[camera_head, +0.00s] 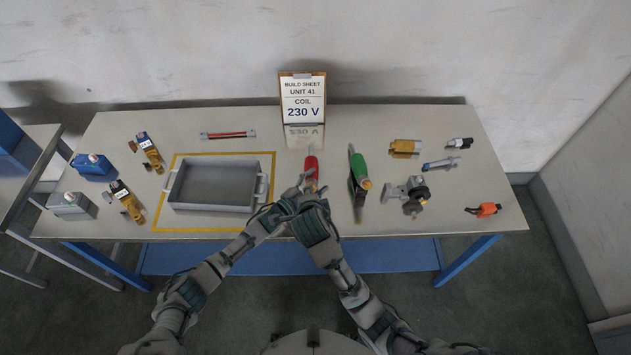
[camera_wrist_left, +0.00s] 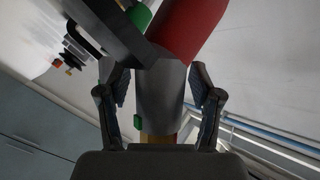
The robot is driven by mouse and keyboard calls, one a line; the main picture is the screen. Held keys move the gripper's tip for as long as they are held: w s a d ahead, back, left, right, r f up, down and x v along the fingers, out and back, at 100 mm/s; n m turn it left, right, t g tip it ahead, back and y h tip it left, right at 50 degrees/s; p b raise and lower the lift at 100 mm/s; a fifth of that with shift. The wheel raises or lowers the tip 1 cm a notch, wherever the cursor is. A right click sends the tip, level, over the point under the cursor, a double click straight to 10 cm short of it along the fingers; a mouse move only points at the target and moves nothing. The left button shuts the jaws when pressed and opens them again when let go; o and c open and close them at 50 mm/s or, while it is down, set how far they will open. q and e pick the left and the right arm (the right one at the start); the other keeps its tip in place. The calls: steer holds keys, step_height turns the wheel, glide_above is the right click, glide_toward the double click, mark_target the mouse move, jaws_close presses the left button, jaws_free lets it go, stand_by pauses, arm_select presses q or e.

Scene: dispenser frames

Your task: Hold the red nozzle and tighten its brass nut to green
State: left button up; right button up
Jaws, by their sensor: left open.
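The red nozzle (camera_head: 311,164) stands on the table just beyond my two hands, below the build sheet. In the left wrist view the red nozzle (camera_wrist_left: 190,28) has a grey lower section with a small green mark on its left side. A brass-coloured part (camera_wrist_left: 158,138) shows at its lower end, partly hidden by my gripper. My left gripper (camera_head: 296,190) is open; in its wrist view the fingers (camera_wrist_left: 162,98) stand on both sides of the grey section, with gaps visible. My right gripper (camera_head: 311,188) is close beside it; its jaws are not clear.
A grey tray (camera_head: 213,207) sits left inside a yellow outline. A grey fixture (camera_head: 408,190) and an orange part (camera_head: 486,210) lie right. The build sheet (camera_head: 302,100) stands at the back.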

arm_select(q)
jaws_close()
stand_by(1.0)
arm_select(e)
steer(key=shift+o, duration=1.5)
steer(key=w+d+n+g, duration=0.1)
steer(key=w+d+n+g+y, duration=0.1)
steer(key=n, duration=0.1)
steer(key=w+d+n+g+y, duration=0.1)
steer(key=w, duration=0.1)
steer(key=shift+w+f+n+g, duration=0.1)
steer(key=shift+f+n+g, duration=0.15)
steer(key=shift+n+g, duration=0.15)
step_height(320, 180, up, 4)
steer(key=w+d+n+g+y, duration=0.1)
steer(key=d+n+g+y, duration=0.2)
steer(key=n, duration=0.1)
steer(key=shift+n, duration=0.3)
steer(key=x, duration=1.1)
steer(key=shift+a+f, duration=0.1)
steer(key=shift+a, duration=0.3)
